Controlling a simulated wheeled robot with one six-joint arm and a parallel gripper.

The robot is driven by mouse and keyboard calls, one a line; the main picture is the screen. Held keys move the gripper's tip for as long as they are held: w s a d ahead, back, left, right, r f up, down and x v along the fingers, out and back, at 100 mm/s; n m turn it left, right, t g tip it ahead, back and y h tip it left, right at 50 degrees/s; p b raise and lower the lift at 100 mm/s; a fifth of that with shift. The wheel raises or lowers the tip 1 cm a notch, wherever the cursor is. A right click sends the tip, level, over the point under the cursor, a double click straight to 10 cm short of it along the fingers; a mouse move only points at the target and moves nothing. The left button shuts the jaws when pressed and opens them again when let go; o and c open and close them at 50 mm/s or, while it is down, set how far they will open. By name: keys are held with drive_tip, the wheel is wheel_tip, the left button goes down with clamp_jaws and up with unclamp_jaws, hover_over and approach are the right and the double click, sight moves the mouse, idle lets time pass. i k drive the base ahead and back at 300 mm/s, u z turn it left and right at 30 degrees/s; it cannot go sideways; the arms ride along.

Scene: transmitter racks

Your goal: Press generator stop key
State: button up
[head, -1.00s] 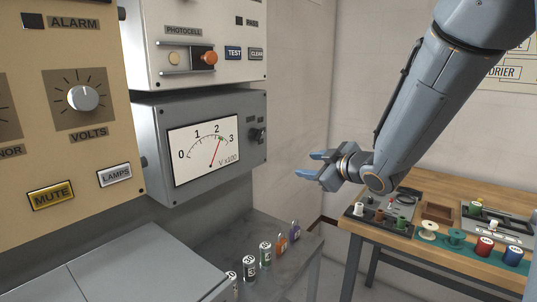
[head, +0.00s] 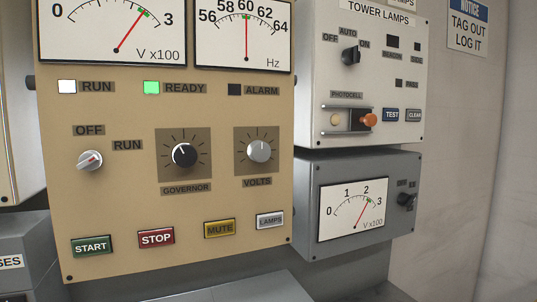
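The red STOP key (head: 156,237) sits low on the beige generator panel (head: 110,210) in the head view, between the green START key (head: 91,246) and the yellow MUTE key (head: 219,229). Nothing covers it. Above the keys, the OFF/RUN switch (head: 90,161) has its pointer tilted toward upper right. The RUN lamp (head: 67,87) looks white, the READY lamp (head: 151,88) is green and the ALARM lamp (head: 235,90) is dark. My gripper is outside the current view.
The LAMPS key (head: 270,220) is right of MUTE. GOVERNOR (head: 184,155) and VOLTS (head: 259,151) knobs stick out above. A white TOWER LAMPS panel (head: 405,70) and a grey meter box (head: 367,207) adjoin at right. Grey surfaces lie below the panel.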

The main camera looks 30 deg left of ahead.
sight(162, 237)
drive_tip(key=u, duration=0.5)
drive_tip(key=k, duration=0.65)
drive_tip(key=u, duration=0.95)
drive_tip(key=k, duration=0.65)
drive_tip(key=i, duration=0.8)
drive_tip(key=u, duration=0.3)
